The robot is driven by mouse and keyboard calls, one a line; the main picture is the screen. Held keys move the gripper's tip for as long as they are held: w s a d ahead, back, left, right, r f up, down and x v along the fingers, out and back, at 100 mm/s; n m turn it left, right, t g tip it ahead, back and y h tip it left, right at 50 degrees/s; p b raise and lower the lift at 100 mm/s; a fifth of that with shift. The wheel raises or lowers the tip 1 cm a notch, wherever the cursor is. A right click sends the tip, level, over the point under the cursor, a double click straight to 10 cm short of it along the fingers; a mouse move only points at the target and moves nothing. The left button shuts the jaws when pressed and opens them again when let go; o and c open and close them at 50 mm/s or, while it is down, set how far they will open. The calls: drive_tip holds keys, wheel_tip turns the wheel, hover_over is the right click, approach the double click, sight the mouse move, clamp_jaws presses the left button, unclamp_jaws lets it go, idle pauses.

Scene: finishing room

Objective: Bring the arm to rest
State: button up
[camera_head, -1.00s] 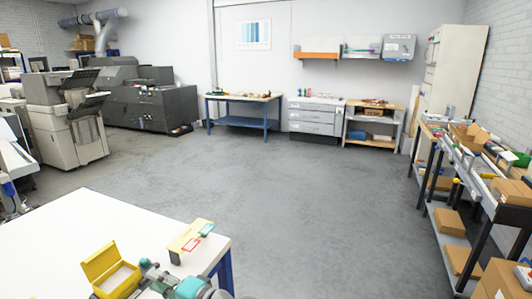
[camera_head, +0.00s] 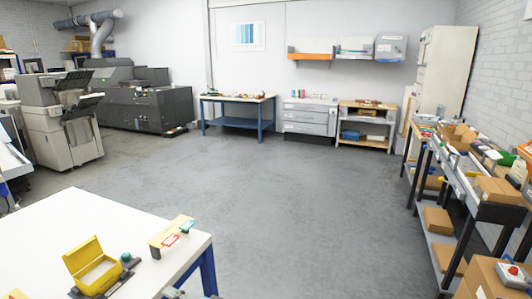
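My gripper is not in view. At most, a small grey piece at the bottom edge, beside the table's corner, may be part of my arm; I cannot tell. The white table (camera_head: 70,225) fills the lower left. A yellow box (camera_head: 84,258) with its lid raised stands on it, with a pale inside. A small dark green knob-like object (camera_head: 127,259) sits just right of the box. A light wooden stand (camera_head: 171,231) with a red-edged and a green-edged tag is near the table's right corner.
A shelved bench with cardboard boxes (camera_head: 499,190) runs along the right wall. A blue-framed workbench (camera_head: 237,110), grey drawers (camera_head: 309,117) and a low shelf unit (camera_head: 366,125) line the back. Grey machines (camera_head: 148,105) stand at left. The middle floor (camera_head: 290,200) is clear.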

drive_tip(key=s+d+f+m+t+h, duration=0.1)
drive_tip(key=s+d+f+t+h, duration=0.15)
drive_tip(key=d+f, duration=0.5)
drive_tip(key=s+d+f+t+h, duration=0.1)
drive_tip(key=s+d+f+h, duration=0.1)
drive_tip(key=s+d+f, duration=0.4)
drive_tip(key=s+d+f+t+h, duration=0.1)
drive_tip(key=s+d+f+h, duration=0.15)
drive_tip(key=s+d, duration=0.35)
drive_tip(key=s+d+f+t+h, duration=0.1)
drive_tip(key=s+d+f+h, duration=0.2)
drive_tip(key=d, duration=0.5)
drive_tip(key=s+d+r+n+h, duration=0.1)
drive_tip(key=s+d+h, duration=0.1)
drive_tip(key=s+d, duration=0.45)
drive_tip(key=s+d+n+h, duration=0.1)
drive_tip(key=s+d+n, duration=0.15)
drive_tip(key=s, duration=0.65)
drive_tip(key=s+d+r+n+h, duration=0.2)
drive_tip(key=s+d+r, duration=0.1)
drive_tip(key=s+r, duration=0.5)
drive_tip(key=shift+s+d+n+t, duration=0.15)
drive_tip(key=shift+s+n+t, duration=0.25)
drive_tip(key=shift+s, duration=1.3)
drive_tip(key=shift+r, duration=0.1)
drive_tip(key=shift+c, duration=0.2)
